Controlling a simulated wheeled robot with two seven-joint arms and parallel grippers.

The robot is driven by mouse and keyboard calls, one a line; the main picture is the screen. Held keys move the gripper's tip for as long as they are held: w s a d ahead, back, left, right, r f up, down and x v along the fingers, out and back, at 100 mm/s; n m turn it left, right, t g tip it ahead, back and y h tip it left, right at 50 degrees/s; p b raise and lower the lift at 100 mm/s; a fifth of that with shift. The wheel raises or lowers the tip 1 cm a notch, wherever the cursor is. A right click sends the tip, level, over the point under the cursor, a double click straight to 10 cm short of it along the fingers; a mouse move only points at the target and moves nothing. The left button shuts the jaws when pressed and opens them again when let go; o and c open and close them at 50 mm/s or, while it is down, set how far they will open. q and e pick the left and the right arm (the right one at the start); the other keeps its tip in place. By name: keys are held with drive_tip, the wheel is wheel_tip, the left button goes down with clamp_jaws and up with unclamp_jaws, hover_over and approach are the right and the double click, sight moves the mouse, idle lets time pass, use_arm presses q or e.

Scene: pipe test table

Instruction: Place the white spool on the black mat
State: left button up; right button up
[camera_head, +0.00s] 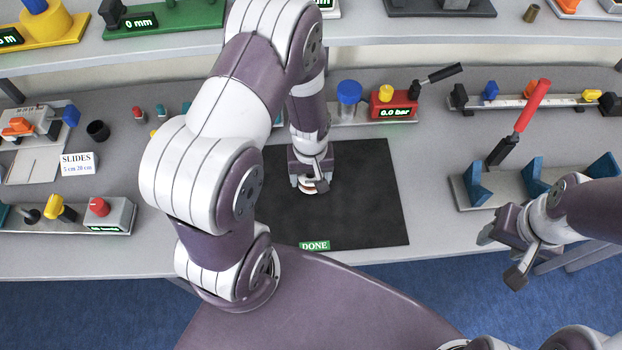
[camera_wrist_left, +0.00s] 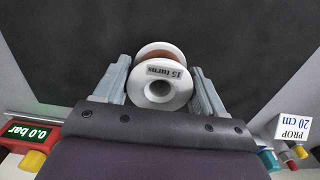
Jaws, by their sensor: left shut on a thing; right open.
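The white spool (camera_wrist_left: 158,82) has a copper-brown winding and a label reading "15 turns". It sits between the two fingers of my left gripper (camera_wrist_left: 160,92) in the left wrist view. In the head view my left gripper (camera_head: 314,184) is over the middle of the black mat (camera_head: 365,205), and only a sliver of the spool shows under it. The gripper is shut on the spool. I cannot tell whether the spool touches the mat. My right gripper (camera_head: 503,258) is open and empty at the table's front edge on the right.
A red gauge box (camera_head: 393,104) reading 0.0 bar and a blue-capped jar (camera_head: 349,97) stand behind the mat. A rack with blue supports (camera_head: 535,178) and a red-handled tool (camera_head: 525,115) are to the right. A green DONE label (camera_head: 314,245) is at the mat's front edge.

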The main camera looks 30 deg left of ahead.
use_arm(q)
drive_tip(key=shift+s+f, duration=0.2)
drive_tip(key=shift+f, duration=0.4)
drive_tip(key=shift+s+f, duration=0.2)
drive_tip(key=shift+f, duration=0.4)
drive_tip(key=shift+w+f, duration=0.2)
drive_tip(key=shift+w, duration=0.05)
drive_tip(key=shift+f, duration=0.15)
drive_tip(key=o, duration=1)
wheel_tip(320, 180, up, 13)
wheel_tip(320, 180, up, 6)
drive_tip(key=m+t, duration=0.1)
drive_tip(key=m, duration=0.6)
hover_over(310, 183)
drive_tip(key=s+d, duration=0.2)
drive_tip(key=s, duration=0.2)
drive_tip(key=shift+w+a, duration=0.1)
drive_tip(key=shift+w, duration=0.15)
drive_tip(key=shift+w, duration=0.1)
